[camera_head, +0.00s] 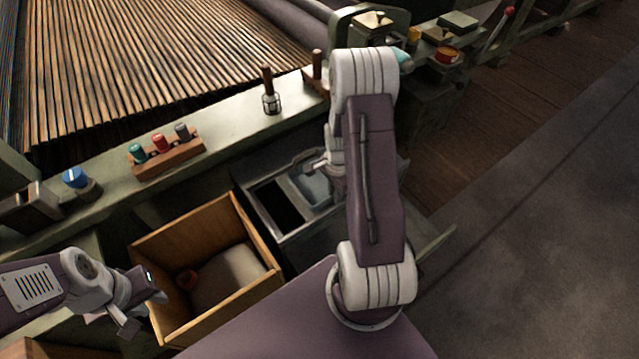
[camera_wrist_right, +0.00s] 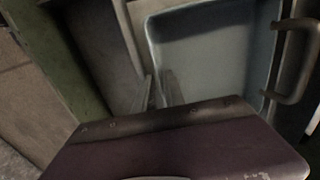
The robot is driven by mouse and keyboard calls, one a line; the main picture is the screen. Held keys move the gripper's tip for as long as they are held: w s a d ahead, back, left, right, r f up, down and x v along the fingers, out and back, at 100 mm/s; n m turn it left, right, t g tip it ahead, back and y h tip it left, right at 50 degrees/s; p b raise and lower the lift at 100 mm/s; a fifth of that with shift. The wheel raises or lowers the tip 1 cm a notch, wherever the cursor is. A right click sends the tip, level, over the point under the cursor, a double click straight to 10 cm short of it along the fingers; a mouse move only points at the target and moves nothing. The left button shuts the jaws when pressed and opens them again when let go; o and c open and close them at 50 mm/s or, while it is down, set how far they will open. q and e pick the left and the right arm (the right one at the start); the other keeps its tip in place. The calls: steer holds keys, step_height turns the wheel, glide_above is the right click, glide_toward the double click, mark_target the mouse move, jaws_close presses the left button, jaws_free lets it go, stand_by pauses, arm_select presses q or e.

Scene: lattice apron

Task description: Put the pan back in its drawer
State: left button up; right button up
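A pale blue-grey pan (camera_head: 312,188) with a raised rim sits at the right part of an open grey metal drawer (camera_head: 258,222). Beside it, the drawer shows a dark opening. In the right wrist view the pan (camera_wrist_right: 210,65) fills the upper middle, with a bar handle at its right side. My right gripper (camera_wrist_right: 158,92) is at the pan's near left edge, one finger on each side of the rim. The gap is narrow, and I cannot tell whether they grip. In the head view my right arm covers part of the pan. My left gripper (camera_head: 140,305) is open and empty.
An open wooden drawer (camera_head: 240,222) beside my left gripper holds a grey sack-like thing and a small red item. The green ledge (camera_head: 225,130) behind carries a rack of coloured knobs (camera_head: 165,152) and a dark-handled tool (camera_head: 269,95). The floor at right is clear.

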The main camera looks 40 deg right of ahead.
steer(key=shift+f, duration=0.55)
steer(key=shift+r, duration=0.1)
jaws_close()
arm_select(q)
steer(key=shift+f, duration=0.2)
steer(key=shift+r, duration=0.1)
arm_select(e)
steer(key=shift+r, duration=0.15)
stand_by(0.6)
